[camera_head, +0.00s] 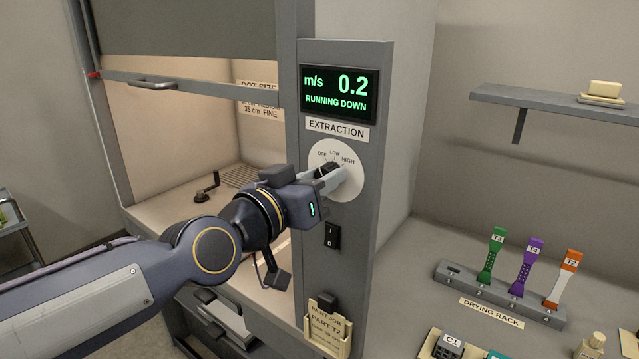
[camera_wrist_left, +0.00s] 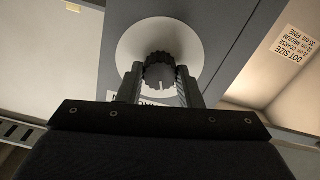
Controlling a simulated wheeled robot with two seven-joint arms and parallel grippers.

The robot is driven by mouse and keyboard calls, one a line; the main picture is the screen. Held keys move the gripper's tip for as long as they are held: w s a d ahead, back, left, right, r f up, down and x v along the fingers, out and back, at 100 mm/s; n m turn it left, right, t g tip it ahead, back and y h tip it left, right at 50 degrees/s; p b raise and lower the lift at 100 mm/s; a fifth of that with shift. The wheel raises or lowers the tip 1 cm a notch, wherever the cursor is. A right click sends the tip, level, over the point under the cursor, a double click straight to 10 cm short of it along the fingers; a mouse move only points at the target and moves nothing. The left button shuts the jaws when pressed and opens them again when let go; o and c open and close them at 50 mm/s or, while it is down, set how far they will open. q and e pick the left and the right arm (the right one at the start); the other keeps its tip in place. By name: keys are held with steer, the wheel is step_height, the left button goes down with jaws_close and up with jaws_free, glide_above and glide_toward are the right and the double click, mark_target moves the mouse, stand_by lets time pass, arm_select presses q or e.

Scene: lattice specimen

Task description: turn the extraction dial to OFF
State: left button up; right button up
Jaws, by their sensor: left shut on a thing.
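The extraction dial (camera_head: 328,167) is a black knob on a white round plate (camera_head: 346,184) marked OFF, LOW and HIGH, on the grey panel under the EXTRACTION label. My left gripper (camera_head: 325,174) is at the dial with its fingers shut on the knob. In the left wrist view the ribbed knob (camera_wrist_left: 160,72) sits between the two fingers (camera_wrist_left: 160,88). A pale pointer line shows on the knob there, but I cannot tell which mark it meets. The display (camera_head: 339,94) above reads 0.2 m/s, RUNNING DOWN. My right gripper is not in view.
A black rocker switch (camera_head: 333,235) and a card holder (camera_head: 327,328) are below the dial. The fume hood's raised sash (camera_head: 185,88) is to the left. A drying rack (camera_head: 500,293) with three coloured tools stands at right, under a shelf (camera_head: 550,103).

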arm_select(q)
steer(key=shift+f+n, duration=0.1)
steer(key=shift+n, duration=1.9)
steer(key=o, duration=1)
steer(key=shift+b+v, duration=1.15)
steer(key=shift+v, duration=2.8)
